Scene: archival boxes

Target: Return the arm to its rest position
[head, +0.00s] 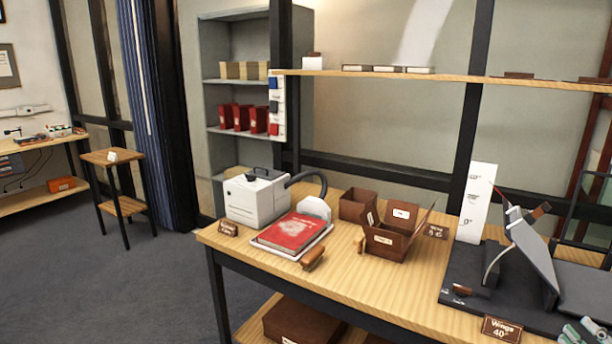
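What looks like part of my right gripper (585,332) shows at the bottom right corner of the head view. Only pale grey-green pieces of it are visible, cut off by the frame edge. They are near the table's front edge, in front of the dark book cradle. Whether it is open or shut cannot be made out, and I see nothing clearly held in it. My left gripper is not in view.
The wooden table (342,287) bears a white machine with a hose (256,201), a red book (291,232) on a tray, brown boxes (385,243), a wooden-handled brush (313,257) and the dark cradle (472,262). A small sign (502,329) stands at the front edge. A shelf (440,76) runs above.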

